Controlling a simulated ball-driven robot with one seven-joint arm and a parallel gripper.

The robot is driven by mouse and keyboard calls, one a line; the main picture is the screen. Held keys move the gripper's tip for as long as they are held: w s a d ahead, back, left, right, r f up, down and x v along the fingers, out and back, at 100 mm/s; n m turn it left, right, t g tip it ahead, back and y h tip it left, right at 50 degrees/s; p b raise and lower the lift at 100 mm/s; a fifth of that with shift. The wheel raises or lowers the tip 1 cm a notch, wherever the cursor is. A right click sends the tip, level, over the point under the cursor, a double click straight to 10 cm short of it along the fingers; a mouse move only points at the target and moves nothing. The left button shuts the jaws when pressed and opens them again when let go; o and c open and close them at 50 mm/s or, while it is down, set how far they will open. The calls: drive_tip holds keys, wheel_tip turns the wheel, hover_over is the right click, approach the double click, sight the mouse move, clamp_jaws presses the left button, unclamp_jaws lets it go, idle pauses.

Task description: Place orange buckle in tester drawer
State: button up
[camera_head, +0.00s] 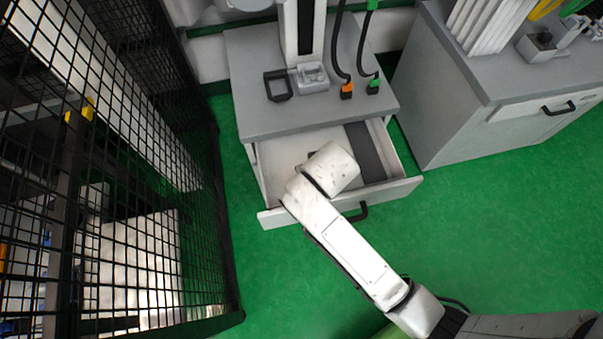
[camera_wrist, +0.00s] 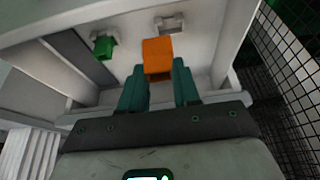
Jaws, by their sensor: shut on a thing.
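The tester drawer (camera_head: 400,188) is pulled open below the grey worktop in the head view. In the wrist view, the orange buckle (camera_wrist: 158,54) is held between the teal fingers of my gripper (camera_wrist: 159,70), which is shut on it. The drawer interior (camera_wrist: 205,42) lies behind the buckle. I cannot tell whether the buckle touches the drawer floor. In the head view my arm reaches over the drawer's front edge and hides my gripper and the buckle.
A green buckle (camera_wrist: 104,46) and a grey buckle (camera_wrist: 170,24) show in the drawer. The worktop (camera_head: 250,92) stands directly above the drawer's rear. A black mesh fence (camera_head: 150,170) is at left, and another cabinet (camera_head: 440,110) at right. Green floor is clear in front.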

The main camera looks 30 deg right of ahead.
drive_tip(key=shift+w+a+b+x, duration=0.2)
drive_tip(key=shift+w+a+x, duration=0.1)
drive_tip(key=shift+x, duration=1.4)
drive_tip(key=shift+w+a+b+x, duration=0.2)
drive_tip(key=shift+a+b+x, duration=0.05)
drive_tip(key=shift+x, duration=1.4)
drive_tip(key=shift+w+a+b+x, duration=0.2)
drive_tip(key=shift+w+a+x, duration=0.1)
drive_tip(key=shift+x, duration=1.4)
drive_tip(key=shift+r, duration=0.15)
drive_tip(key=o, duration=1)
drive_tip(key=shift+o, duration=0.2)
drive_tip(key=p+v, duration=0.1)
drive_tip(key=v, duration=1.1)
drive_tip(key=shift+p, duration=0.35)
drive_tip(key=shift+s, duration=0.2)
